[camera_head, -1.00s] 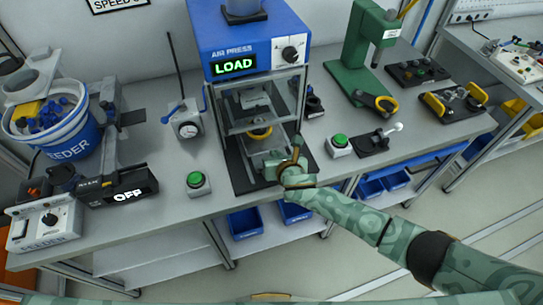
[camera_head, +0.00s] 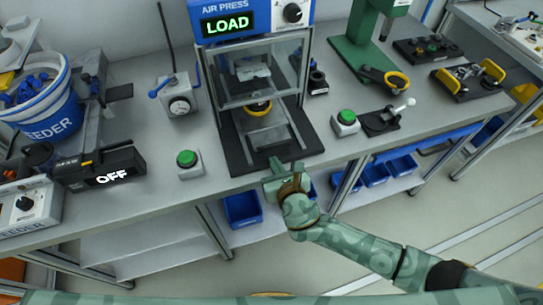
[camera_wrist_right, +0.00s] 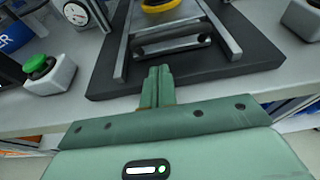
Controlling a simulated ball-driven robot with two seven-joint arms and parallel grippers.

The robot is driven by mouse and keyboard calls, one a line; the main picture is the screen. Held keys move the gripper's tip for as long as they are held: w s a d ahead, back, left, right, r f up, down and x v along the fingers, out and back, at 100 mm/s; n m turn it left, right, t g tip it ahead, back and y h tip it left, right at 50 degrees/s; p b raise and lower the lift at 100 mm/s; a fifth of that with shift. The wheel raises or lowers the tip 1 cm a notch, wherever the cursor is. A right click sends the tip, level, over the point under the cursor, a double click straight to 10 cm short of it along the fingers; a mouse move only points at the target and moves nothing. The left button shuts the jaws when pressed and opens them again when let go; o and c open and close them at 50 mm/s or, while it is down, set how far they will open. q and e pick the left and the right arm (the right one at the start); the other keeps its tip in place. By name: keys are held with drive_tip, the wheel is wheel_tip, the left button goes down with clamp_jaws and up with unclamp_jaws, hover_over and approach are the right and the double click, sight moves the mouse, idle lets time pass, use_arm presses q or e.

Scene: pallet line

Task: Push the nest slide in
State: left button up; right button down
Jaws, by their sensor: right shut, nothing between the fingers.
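The nest slide (camera_head: 268,138) is a grey plate low in the air press (camera_head: 250,22), on a black base plate (camera_head: 233,158). A yellow ring (camera_head: 258,107) sits behind its front part, inside the clear guard frame. In the right wrist view the slide's dark front bar (camera_wrist_right: 172,38) lies between two metal rails, with the yellow ring (camera_wrist_right: 165,5) behind it. My right gripper (camera_head: 276,164) is shut and empty at the front edge of the base plate, apart from the slide. Its closed fingers (camera_wrist_right: 158,75) point at the slide in the wrist view. My left gripper is not in view.
Green buttons stand left (camera_head: 187,159) and right (camera_head: 347,118) of the press. A gauge box (camera_head: 178,98) and a blue feeder bucket (camera_head: 45,105) are at the left. A green hand press (camera_head: 365,40) is at the right. The press display reads LOAD.

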sight(271, 155)
drive_tip(key=shift+w+a, duration=0.25)
drive_tip(key=shift+w, duration=0.55)
drive_tip(key=shift+w+a, duration=0.25)
drive_tip(key=shift+w, duration=0.55)
drive_tip(key=w, duration=0.1)
drive_tip(key=w+a+b, duration=0.1)
drive_tip(key=w, duration=0.1)
drive_tip(key=shift+w, duration=0.25)
drive_tip(key=shift+s+d, duration=0.1)
drive_tip(key=shift+s, duration=0.05)
